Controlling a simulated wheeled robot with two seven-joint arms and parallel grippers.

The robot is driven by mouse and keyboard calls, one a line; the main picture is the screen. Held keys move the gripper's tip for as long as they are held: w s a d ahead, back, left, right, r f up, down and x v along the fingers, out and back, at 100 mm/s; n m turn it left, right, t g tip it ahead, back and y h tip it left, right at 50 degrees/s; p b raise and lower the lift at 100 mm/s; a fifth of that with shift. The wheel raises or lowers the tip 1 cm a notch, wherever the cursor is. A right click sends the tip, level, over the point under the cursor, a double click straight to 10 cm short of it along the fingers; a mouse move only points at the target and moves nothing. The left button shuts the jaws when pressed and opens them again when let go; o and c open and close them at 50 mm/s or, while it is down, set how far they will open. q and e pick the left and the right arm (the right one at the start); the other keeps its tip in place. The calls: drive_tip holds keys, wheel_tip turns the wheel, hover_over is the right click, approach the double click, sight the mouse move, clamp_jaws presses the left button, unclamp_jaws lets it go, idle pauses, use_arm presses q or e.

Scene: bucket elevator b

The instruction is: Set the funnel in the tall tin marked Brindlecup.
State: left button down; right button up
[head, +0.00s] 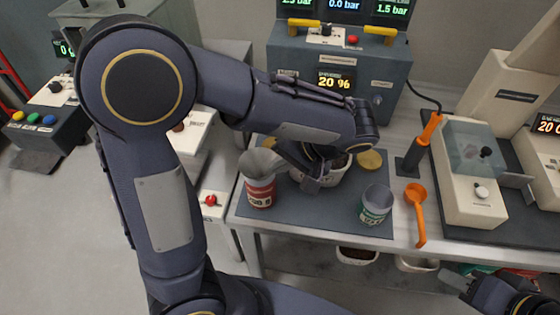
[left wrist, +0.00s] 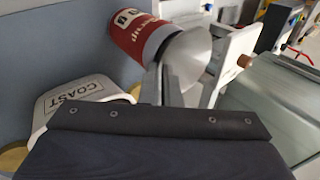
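A red and white tin (head: 260,192) stands upright at the left of the dark mat; in the left wrist view its red side (left wrist: 138,36) shows part of a name ending in "cup". The grey funnel (head: 261,162) sits at the tin's top, wide mouth up; its cone also shows in the left wrist view (left wrist: 188,58). Its spout is hidden, seemingly inside the tin.
A white container marked COAST (left wrist: 75,98) stands beside the tin, partly behind my left gripper. A grey and green tin (head: 376,205) and an orange scoop (head: 417,205) lie to the right. The mat (head: 310,212) is clear between the tins.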

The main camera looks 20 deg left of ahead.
use_arm(q)
drive_tip(key=c, duration=1.6)
unclamp_jaws()
wheel_tip(320, 180, up, 8)
drive_tip(key=p, duration=0.6)
drive_tip(key=shift+s, duration=0.1)
drive_tip(key=s+a+t+h, duration=0.1)
drive_tip(key=s+t+h, duration=0.1)
drive_tip(key=s+h, duration=0.1)
drive_tip(key=s+a+t+h, duration=0.1)
drive_tip(key=s+t+h, duration=0.1)
drive_tip(key=s+h, duration=0.2)
drive_tip(key=s+a+t+h, duration=0.1)
drive_tip(key=s+h, duration=0.3)
drive_tip(key=s, duration=0.1)
drive_tip(key=shift+s+a+r+n+t, duration=0.15)
drive_tip(key=shift+a+r+n+t, duration=0.15)
drive_tip(key=shift+a+r+t, duration=0.1)
